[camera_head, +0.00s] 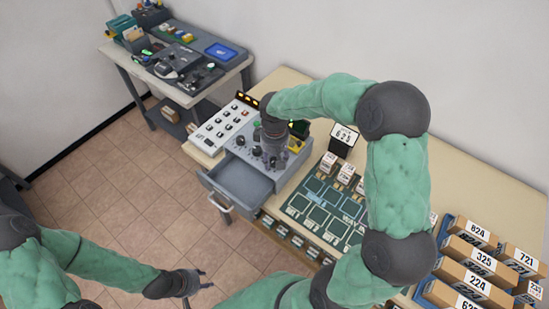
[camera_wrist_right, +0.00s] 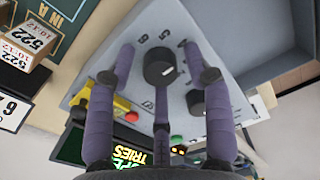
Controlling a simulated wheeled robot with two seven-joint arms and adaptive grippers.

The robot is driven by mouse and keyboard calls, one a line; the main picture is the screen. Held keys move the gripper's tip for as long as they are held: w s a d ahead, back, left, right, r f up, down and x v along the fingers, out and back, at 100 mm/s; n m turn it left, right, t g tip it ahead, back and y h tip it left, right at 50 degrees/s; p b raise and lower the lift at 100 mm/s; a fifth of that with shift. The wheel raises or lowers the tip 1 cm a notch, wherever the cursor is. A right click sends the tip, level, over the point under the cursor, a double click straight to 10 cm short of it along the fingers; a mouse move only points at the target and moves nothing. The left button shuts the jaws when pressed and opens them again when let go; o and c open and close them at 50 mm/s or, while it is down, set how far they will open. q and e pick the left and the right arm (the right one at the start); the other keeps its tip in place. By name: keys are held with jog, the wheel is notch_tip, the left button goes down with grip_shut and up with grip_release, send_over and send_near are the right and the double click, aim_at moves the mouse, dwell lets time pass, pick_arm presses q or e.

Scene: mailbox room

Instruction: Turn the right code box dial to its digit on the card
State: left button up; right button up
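The grey code box (camera_head: 291,165) stands on the long table, partly hidden behind my right arm. A round black dial (camera_wrist_right: 158,68) with a white mark lies between my right gripper's fingertips (camera_wrist_right: 157,55), with gaps on both sides. The right gripper (camera_head: 273,160) is open over the box in the head view. Digits 6 and 5 show beside the dial. Another black dial (camera_wrist_right: 196,101) is partly behind a finger. The card (camera_head: 344,134) reads 625 and stands right of the box. My left gripper (camera_head: 188,287) hangs over the floor; its finger opening is unclear.
A drawer (camera_head: 240,187) stands open at the box's front. A white button panel (camera_head: 221,127) is left of the box. A red button (camera_wrist_right: 132,116) on yellow sits near the fingers. Numbered boxes (camera_head: 477,262) fill the table's right end.

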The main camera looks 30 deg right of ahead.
grip_shut()
jog(key=n+p, duration=0.2)
jog(key=n, duration=0.2)
jog(key=shift+r+p, duration=0.1)
jog(key=shift+p, duration=0.3)
jog(key=shift+n+p, duration=0.85)
jog(key=shift+n, duration=1.15)
jog(key=shift+o, duration=1.7)
grip_release()
